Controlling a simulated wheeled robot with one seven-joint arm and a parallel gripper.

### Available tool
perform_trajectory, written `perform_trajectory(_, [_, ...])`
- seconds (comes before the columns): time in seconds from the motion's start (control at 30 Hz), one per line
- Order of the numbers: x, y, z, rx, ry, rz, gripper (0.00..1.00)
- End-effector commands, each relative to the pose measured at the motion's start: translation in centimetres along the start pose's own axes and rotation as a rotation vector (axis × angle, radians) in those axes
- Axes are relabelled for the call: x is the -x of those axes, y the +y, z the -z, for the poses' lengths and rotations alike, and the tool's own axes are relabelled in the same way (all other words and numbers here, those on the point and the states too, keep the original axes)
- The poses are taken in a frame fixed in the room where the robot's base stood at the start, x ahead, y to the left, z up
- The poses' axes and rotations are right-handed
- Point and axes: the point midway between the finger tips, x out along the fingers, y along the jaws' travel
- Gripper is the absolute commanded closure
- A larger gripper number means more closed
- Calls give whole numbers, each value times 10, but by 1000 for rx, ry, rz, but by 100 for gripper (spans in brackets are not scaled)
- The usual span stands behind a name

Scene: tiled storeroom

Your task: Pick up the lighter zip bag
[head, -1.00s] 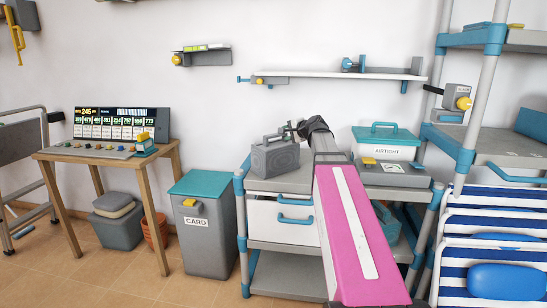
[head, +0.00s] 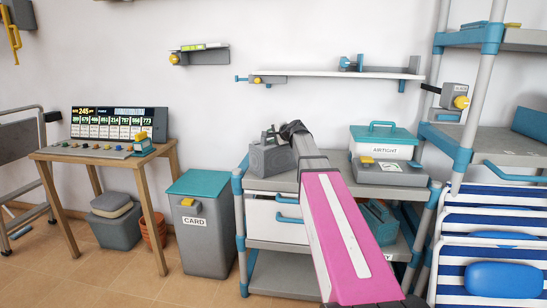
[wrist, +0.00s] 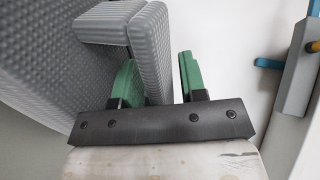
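A grey bag-like case (head: 268,160) with a top handle stands on the top of the shelf unit, left of my arm. A darker teal case (head: 380,222) sits on the level below, partly hidden by my arm. I cannot tell for sure which are zip bags. In the wrist view a grey textured body (wrist: 50,60) fills the left side, with a grey ribbed strip (wrist: 152,50) beside it, probably the grey case and its handle. My gripper (wrist: 162,78) has green fingers apart. The strip reaches between them, near the left finger, with a gap to the right one.
The shelf top also holds a teal-lidded AIRTIGHT box (head: 385,145) and a flat grey case (head: 390,172). A white drawer (head: 275,220) sits below. A wall shelf (head: 370,74) hangs above. A CARD bin (head: 200,240) stands left, beside a wooden table (head: 100,158).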

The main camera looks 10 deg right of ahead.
Motion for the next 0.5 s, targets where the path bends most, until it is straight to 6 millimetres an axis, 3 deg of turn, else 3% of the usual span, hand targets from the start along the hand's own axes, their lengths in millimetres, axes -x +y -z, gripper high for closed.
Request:
perform_trajectory(0.13, [1,0,0,0,0,0,61])
perform_trajectory(0.23, [1,0,0,1,0,0,94])
perform_trajectory(0.27, [1,0,0,1,0,0,100])
perform_trajectory(0.5, [1,0,0,4,0,-2,100])
